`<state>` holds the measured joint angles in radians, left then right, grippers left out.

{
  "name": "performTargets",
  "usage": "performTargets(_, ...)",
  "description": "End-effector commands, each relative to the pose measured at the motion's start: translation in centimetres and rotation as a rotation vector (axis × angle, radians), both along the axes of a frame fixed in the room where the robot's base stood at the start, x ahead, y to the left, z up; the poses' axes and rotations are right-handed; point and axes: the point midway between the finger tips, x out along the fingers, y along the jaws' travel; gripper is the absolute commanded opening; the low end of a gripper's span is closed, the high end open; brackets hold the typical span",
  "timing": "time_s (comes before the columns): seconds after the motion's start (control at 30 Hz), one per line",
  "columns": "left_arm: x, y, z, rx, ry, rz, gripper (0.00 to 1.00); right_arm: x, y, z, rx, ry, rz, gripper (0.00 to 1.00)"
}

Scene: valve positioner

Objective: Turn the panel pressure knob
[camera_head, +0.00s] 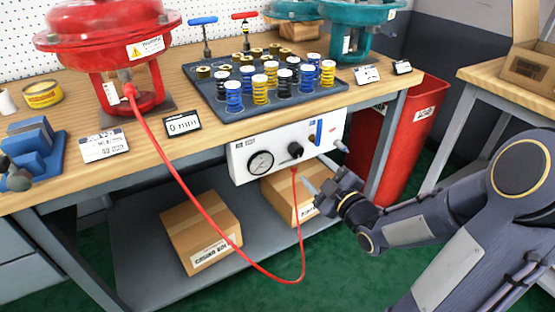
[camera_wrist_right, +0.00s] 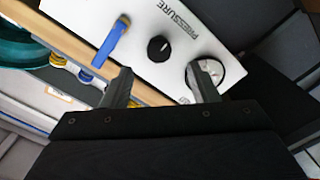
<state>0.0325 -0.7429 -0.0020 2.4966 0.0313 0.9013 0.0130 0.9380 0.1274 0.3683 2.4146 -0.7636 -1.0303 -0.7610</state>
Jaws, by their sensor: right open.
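The white control panel (camera_head: 243,146) hangs under the front edge of the workbench. Its black pressure knob (camera_head: 295,150) sits right of the round gauge (camera_head: 261,163). In the right wrist view the knob (camera_wrist_right: 158,48) shows beside the "PRESSURE" lettering, beyond the gap between my fingertips. My right gripper (camera_head: 322,178) is open and empty, just below and right of the knob in the head view, apart from it. In the right wrist view the open gripper (camera_wrist_right: 158,69) has one finger overlapping the gauge (camera_wrist_right: 212,70). My left gripper is not in view.
A blue lever (camera_wrist_right: 113,42) is on the panel near the knob. A red hose (camera_head: 190,190) loops from the red valve actuator (camera_head: 105,35) to the panel's underside. Cardboard boxes (camera_head: 200,228) stand on the lower shelf. A red bin (camera_head: 405,135) stands right of the bench.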

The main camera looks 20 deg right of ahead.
Motion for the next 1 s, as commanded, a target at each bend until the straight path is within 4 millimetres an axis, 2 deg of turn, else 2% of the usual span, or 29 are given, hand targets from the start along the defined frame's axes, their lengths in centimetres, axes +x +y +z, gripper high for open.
performTargets(0.17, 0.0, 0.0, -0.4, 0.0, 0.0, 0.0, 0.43, 1.5, 0.1, 0.0, -0.003, -0.02, 0.006, 0.54)
performTargets(0.4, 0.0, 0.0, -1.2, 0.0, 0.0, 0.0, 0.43, 5.4, 0.5, 0.0, 0.001, -0.019, 0.005, 0.54)
performTargets(0.53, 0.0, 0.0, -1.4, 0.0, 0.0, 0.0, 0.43, 6.9, 0.5, 0.1, -0.002, -0.019, 0.004, 0.54)
performTargets(0.7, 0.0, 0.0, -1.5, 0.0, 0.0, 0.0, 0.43, 7.7, 0.6, 0.1, -0.003, -0.017, 0.001, 0.54)
performTargets(0.9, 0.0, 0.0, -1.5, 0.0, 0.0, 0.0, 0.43, 7.7, 0.6, 0.2, -0.002, -0.016, 0.002, 0.54)
performTargets(0.93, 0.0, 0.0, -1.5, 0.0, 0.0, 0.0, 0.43, 7.7, 0.6, 0.2, -0.002, -0.016, 0.002, 0.53)
performTargets(1.0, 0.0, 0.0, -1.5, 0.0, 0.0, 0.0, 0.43, 7.7, 0.6, 0.2, -0.002, -0.016, 0.002, 0.44)
